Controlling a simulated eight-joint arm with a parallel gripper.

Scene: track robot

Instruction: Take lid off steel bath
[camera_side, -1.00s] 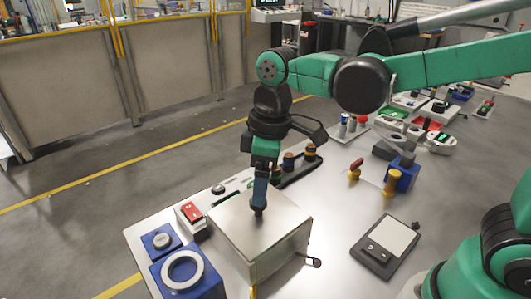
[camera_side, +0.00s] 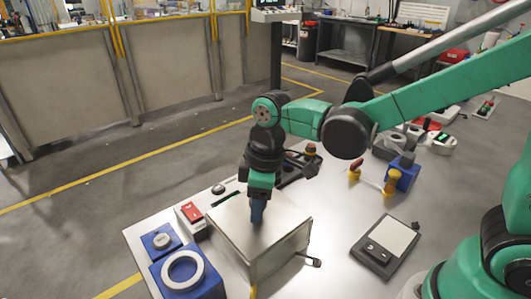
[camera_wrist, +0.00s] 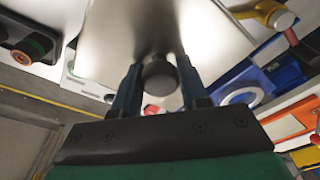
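The steel bath (camera_side: 285,255) is a square metal box near the front left of the table in the side view. Its flat lid (camera_side: 235,225) lies on it, with a dark round knob in the middle. My gripper (camera_side: 257,221) points straight down over the lid and hides the knob in the side view. In the wrist view my gripper (camera_wrist: 160,62) has its two blue fingers on either side of the knob (camera_wrist: 158,82). Narrow gaps seem to show beside the knob, so the fingers look open around it. The lid (camera_wrist: 115,45) appears seated level.
Blue blocks, one with a white ring (camera_side: 183,272), and a red-topped box (camera_side: 191,214) stand close left of the bath. A scale (camera_side: 386,244) lies further right, with bare tabletop between.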

